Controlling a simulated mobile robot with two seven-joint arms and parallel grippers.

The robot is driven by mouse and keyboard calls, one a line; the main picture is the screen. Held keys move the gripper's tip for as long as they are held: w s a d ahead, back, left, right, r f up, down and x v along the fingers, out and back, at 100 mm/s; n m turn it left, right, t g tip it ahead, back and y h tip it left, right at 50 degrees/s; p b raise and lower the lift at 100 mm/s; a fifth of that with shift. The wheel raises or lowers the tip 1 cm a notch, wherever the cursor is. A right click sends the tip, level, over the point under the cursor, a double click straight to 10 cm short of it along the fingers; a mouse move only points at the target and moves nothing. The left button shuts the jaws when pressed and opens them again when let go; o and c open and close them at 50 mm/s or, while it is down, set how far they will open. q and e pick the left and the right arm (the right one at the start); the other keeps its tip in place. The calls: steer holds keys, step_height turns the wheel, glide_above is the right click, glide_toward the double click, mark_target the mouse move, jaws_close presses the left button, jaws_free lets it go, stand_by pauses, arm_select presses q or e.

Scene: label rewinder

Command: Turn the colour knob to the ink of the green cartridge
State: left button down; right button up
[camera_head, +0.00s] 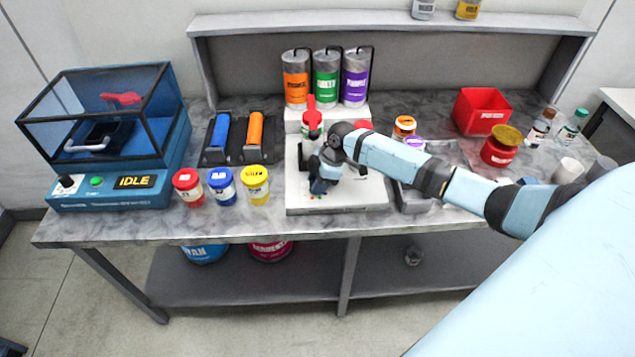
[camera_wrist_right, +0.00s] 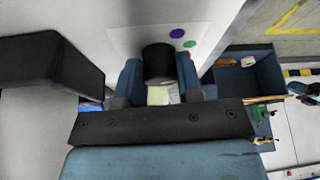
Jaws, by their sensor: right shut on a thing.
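The green cartridge (camera_head: 326,80) stands upright between an orange cartridge (camera_head: 295,80) and a purple cartridge (camera_head: 355,80) at the back of the white machine (camera_head: 350,200). My right gripper (camera_head: 318,186) is over the machine's front left part. In the wrist view my right gripper (camera_wrist_right: 158,82) is shut on the black colour knob (camera_wrist_right: 158,60), one blue finger on each side. A purple dot (camera_wrist_right: 176,33) and a green dot (camera_wrist_right: 190,43) show beside the knob on the white panel. The knob's pointer is hidden, so its setting cannot be told. My left gripper is not in view.
Red, blue and yellow ink jars (camera_head: 222,187) stand left of the machine. A blue machine with a clear hood (camera_head: 110,125) reads IDLE. A red bin (camera_head: 481,111) stands at the back right. A grey tray (camera_head: 415,200) is close to the machine's right side.

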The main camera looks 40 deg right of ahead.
steer(key=o, duration=0.9)
steer(key=shift+r, duration=0.15)
steer(key=b+v, duration=0.2)
steer(key=v, duration=1.1)
steer(key=shift+d+r, duration=0.2)
steer(key=shift+r, duration=0.05)
